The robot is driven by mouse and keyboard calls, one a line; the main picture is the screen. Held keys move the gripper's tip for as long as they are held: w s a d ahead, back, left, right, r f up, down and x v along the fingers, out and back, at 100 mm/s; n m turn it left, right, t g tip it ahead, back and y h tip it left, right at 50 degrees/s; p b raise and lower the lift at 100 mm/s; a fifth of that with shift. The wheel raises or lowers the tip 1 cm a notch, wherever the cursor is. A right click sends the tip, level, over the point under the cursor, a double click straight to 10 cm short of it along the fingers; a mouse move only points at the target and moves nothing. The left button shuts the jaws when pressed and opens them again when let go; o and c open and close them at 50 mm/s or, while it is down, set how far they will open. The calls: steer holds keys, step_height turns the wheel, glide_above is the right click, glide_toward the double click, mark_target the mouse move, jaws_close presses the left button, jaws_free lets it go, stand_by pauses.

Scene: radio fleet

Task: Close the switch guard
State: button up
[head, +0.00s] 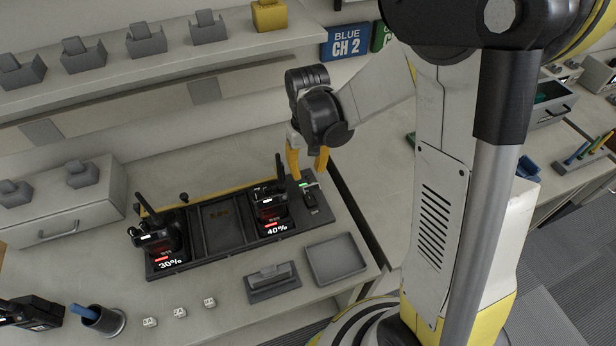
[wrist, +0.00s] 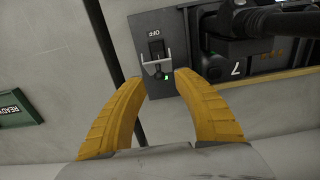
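The switch (head: 310,199) is on a dark panel at the right end of the charging station in the head view. In the wrist view the switch (wrist: 156,47) is a small black block beside an upside-down OFF label. A thin pale metal frame, apparently the switch guard (wrist: 168,64), stands around its near side; its exact angle is hard to tell. My gripper (head: 307,164) hangs just behind and above the panel. In the wrist view its yellow fingers (wrist: 159,84) are apart, with nothing between them, their tips just short of the guard.
A radio (head: 268,205) with a tall antenna stands in the bay left of the switch, and another radio (head: 160,238) stands farther left. An empty grey tray (head: 337,259) lies in front. Bench behind the switch is clear. A green READY sign (wrist: 22,108) shows at left.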

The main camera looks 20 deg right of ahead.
steer(key=shift+f, duration=1.2)
jaws_close()
steer(key=shift+s+b, duration=0.1)
steer(key=shift+b, duration=0.25)
